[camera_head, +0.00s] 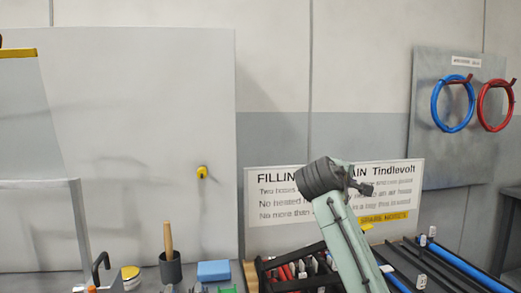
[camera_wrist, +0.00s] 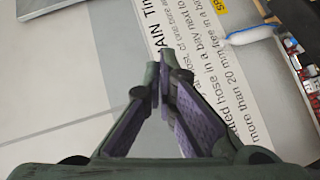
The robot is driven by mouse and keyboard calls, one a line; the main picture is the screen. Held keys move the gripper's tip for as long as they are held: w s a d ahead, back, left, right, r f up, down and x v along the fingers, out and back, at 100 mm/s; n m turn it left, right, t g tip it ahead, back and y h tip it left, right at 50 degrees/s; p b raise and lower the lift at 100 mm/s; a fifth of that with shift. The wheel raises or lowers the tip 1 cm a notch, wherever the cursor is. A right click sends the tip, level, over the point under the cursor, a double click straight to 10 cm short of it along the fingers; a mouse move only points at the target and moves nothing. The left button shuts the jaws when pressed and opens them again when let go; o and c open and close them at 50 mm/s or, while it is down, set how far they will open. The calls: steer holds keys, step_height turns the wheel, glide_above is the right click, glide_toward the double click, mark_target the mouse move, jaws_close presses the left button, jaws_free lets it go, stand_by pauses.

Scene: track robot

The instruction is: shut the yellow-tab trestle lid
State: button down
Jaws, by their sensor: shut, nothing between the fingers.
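A pale grey panel (camera_head: 25,115) with a yellow strip (camera_head: 18,53) along its top edge stands raised at the far left of the head view. It looks like the yellow-tab lid standing open; its left part is cut off by the picture edge. A grey frame (camera_head: 75,183) stands in front of its lower part. My gripper (camera_head: 366,188) is well to the right of it, raised in front of the wall sign. In the wrist view my gripper (camera_wrist: 163,72) has its fingertips together with nothing between them. The lid is not recognisable in the wrist view.
A printed sign (camera_head: 285,205) is on the wall behind my arm. Below stand a dark rack (camera_head: 262,272), a blue block (camera_head: 213,270) and a dark cup (camera_head: 170,268) with a wooden handle. Blue and red hose rings (camera_head: 437,105) hang on a board at right.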

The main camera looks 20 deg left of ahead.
steer(key=w+d+f, duration=0.1)
steer(key=f, duration=0.2)
steer(key=w+d+f+m+g+y, duration=0.1)
steer(key=d+f, duration=0.1)
steer(key=f, duration=0.1)
steer(key=w+d+f+g, duration=0.1)
steer(key=d+f, duration=0.1)
steer(key=shift+w+d+f+m, duration=0.2)
steer(key=shift+w+f+m, duration=0.1)
steer(key=shift+f+m, duration=0.1)
steer(key=w+d+f+m+g+y, duration=0.1)
steer(key=w+d+f+g+y, duration=0.1)
steer(key=f, duration=1)
steer(key=shift+d+p, duration=0.3)
steer(key=shift+d, duration=0.2)
steer(key=shift+m, duration=0.3)
